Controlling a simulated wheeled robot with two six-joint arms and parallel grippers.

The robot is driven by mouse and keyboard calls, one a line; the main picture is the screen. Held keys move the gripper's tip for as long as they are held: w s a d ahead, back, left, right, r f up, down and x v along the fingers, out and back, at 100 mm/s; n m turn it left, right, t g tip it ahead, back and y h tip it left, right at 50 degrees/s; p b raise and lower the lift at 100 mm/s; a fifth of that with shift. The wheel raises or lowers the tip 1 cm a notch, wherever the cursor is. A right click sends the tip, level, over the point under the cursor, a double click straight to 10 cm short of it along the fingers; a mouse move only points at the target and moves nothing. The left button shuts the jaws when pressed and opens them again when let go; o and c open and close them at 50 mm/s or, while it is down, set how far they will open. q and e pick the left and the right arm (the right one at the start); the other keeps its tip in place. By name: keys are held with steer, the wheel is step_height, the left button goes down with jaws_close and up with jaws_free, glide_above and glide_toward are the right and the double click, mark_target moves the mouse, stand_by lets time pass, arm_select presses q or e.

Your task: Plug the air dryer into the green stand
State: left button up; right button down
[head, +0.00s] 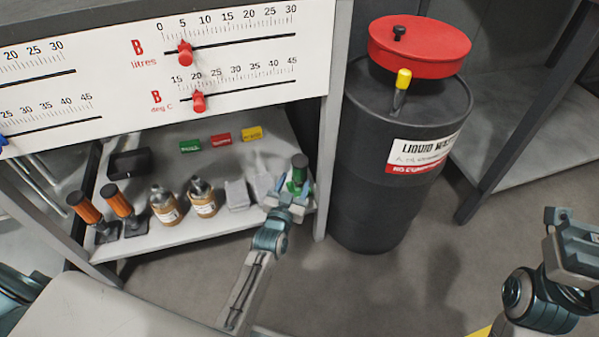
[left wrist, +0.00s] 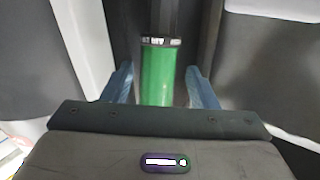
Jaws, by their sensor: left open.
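A green cylinder with a dark upper part (head: 298,174) stands at the right front corner of the shelf; it may be the air dryer, but I cannot tell for certain. My left gripper (head: 290,193) is open right in front of it. In the left wrist view the green cylinder (left wrist: 158,78) shows upright between the two open fingers, with gaps on both sides. A small green block or label (head: 190,144) lies at the back of the shelf; I cannot tell whether it marks the green stand. My right gripper (head: 576,250) is partly in view at the right edge, its fingers unclear.
Orange cylinders on dark bases (head: 118,204) and brown bottles (head: 166,206) stand left on the shelf (head: 205,232). Grey pieces (head: 237,194) stand beside my left gripper. A black drum (head: 380,170) stands right of the shelf. A panel with sliders (head: 185,54) overhangs the shelf.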

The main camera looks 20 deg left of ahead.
mark_target(297, 179)
arm_select(q)
steer(key=w, duration=0.4)
steer(key=shift+w, duration=0.2)
steer(key=shift+c, duration=0.2)
steer(key=c, duration=0.9)
